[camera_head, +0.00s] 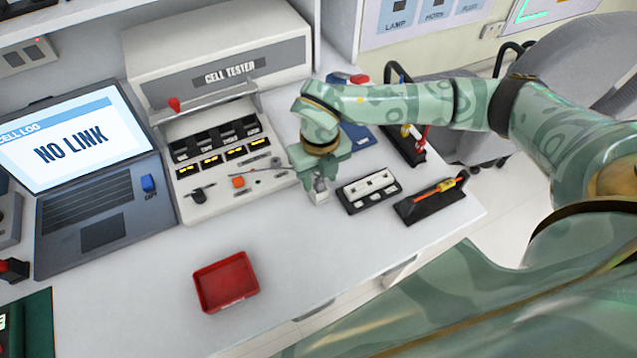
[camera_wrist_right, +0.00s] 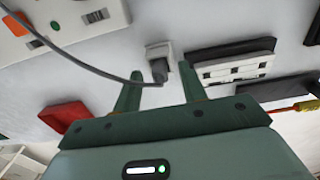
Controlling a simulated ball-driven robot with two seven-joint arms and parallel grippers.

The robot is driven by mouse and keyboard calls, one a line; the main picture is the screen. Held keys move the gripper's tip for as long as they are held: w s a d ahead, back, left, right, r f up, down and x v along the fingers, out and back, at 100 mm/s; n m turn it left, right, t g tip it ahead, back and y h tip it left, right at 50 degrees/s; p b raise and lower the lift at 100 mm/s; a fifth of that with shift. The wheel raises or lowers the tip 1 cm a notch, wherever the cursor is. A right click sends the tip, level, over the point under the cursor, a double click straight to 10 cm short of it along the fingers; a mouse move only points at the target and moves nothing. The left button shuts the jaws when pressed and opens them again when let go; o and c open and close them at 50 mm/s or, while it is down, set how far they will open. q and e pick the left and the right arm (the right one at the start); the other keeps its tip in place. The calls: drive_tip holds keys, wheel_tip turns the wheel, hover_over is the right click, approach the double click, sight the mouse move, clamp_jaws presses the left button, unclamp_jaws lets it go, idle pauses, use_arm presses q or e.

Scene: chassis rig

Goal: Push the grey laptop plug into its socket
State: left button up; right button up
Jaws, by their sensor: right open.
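The dark grey plug (camera_wrist_right: 159,71) shows in the right wrist view, with a grey cable (camera_wrist_right: 90,68) running from it to the upper left. It is at a small pale block (camera_wrist_right: 160,50); I cannot tell whether that is a socket or a holder. My right gripper (camera_wrist_right: 158,73) is open, with one finger on each side of the plug. In the head view the right gripper (camera_head: 319,188) points down at the pale block, right of the cell tester (camera_head: 225,105). The laptop (camera_head: 95,180) shows "NO LINK". My left gripper is not in view.
A black tray with white inserts (camera_head: 369,190) lies close right of the gripper, and a dark holder with an orange-handled tool (camera_head: 432,200) beyond it. A red tray (camera_head: 225,282) lies nearer the front. The table between the laptop, red tray and gripper is clear.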

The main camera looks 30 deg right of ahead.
drive_tip(key=shift+r, duration=0.1)
clamp_jaws()
